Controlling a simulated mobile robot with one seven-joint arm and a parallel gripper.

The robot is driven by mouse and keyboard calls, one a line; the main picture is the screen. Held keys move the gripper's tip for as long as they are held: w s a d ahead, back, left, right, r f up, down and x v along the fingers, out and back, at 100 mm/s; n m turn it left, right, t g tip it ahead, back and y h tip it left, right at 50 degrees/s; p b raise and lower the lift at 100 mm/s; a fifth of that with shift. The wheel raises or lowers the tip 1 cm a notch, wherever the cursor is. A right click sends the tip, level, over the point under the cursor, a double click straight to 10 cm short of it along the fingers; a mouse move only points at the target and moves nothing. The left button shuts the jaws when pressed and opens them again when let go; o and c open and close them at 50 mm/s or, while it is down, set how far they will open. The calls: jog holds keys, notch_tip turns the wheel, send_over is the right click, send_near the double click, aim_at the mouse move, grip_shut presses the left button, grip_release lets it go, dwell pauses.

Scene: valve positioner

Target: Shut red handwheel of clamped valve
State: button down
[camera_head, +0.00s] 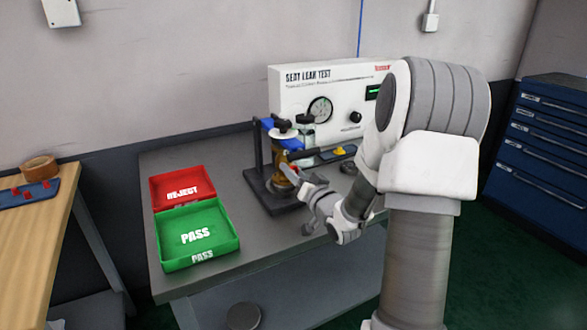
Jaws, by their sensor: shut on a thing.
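The brass-coloured valve (282,177) stands upright in a clamp fixture (257,160) with a blue top and dark base on the grey bench. My gripper (291,174) comes in from the right and is shut at the front right side of the valve. Its fingers lie where the red handwheel sits. The handwheel is hidden or too small to make out behind the fingers, so its turn position cannot be told.
A white leak tester (335,90) with a gauge stands behind the fixture. A red REJECT tray (181,184) and a green PASS tray (197,236) lie left on the bench (262,245). Small items (338,151) lie right of the fixture. My arm covers the bench's right side.

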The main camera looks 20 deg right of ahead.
jog(key=m+p, duration=0.3)
jog(key=m, duration=0.3)
jog(key=shift+r, duration=0.15)
jog(key=m+p, duration=0.4)
jog(key=m, duration=0.2)
jog(key=shift+m, duration=0.4)
jog(key=m+p, duration=0.4)
jog(key=m, duration=0.2)
jog(key=shift+d, duration=0.1)
jog(key=m+p, duration=0.2)
jog(key=m, duration=0.4)
jog(key=shift+m+p, duration=0.3)
jog(key=shift+m, duration=0.1)
jog(key=shift+f, duration=0.2)
jog(key=shift+c, duration=2.2)
grip_release()
jog(key=shift+s, duration=0.1)
